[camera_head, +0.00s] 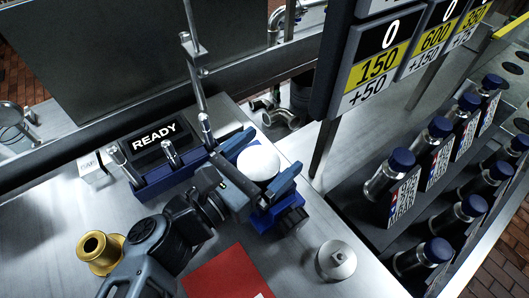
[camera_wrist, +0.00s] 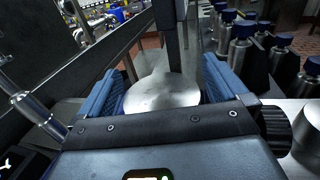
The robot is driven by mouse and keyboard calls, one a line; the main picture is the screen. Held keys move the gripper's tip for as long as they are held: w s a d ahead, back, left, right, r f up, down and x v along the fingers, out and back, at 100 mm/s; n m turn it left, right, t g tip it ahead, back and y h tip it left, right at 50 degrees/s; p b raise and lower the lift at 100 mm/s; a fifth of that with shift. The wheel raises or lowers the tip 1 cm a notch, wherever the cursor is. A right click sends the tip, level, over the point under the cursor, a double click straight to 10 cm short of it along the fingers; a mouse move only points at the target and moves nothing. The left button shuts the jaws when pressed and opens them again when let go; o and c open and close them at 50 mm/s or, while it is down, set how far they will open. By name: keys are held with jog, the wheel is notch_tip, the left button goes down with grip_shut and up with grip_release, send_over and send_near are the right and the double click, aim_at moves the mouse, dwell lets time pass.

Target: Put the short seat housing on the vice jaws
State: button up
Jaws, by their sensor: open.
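A round, pale silver part (camera_head: 258,162), which I take to be the short seat housing, sits at the blue vice (camera_head: 268,217). My gripper (camera_head: 270,152) reaches over the vice from the left, with a blue finger on each side of the part. In the wrist view the flat metal top of the housing (camera_wrist: 162,92) lies between my open fingers (camera_wrist: 165,72), with a gap visible beside it. The housing's underside and its contact with the vice jaws are hidden.
A brass flanged part (camera_head: 100,252) stands at the left. A flanged silver part (camera_head: 336,260) stands at the right. A red sheet (camera_head: 228,274) lies in front. A READY display (camera_head: 153,139) stands behind left. Hanging signs (camera_head: 375,65) and blue-capped bottles (camera_head: 390,172) border the right.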

jog(key=shift+s+a, duration=0.1)
jog(key=b+v, duration=0.3)
jog(key=v, duration=0.8)
jog(key=shift+s+a+r+b, duration=0.1)
jog(key=shift+s+a+b, duration=0.15)
jog(key=shift+s+b, duration=0.1)
